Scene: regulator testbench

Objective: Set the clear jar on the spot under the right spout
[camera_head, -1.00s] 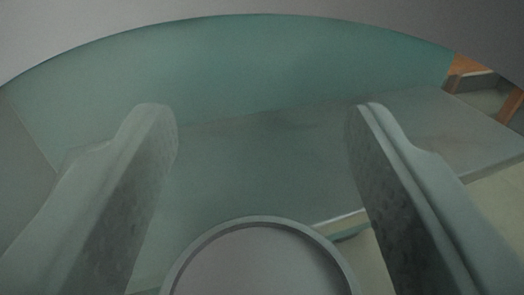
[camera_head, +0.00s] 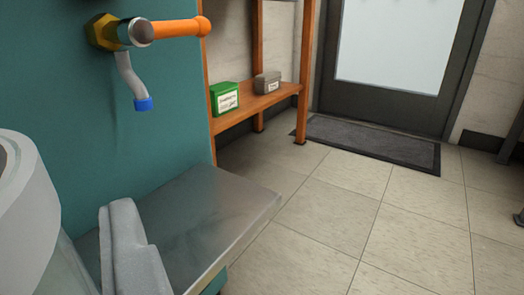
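A clear, whitish curved wall, which looks like the clear jar (camera_head: 38,215), fills the lower left edge, very close to the camera and mostly cut off. One pale grey finger of my gripper (camera_head: 128,250) stands right beside it. The other finger is out of view or hidden. The right spout (camera_head: 130,80) is a bent grey tube with a blue tip, under a brass fitting with an orange lever on a teal panel. A grey metal ledge (camera_head: 205,215) lies below it. The spot under the spout cannot be made out.
An orange shelf (camera_head: 265,103) right of the panel holds a green box (camera_head: 224,98) and a small grey box (camera_head: 267,83). Beyond are a dark door mat (camera_head: 372,142) and a door.

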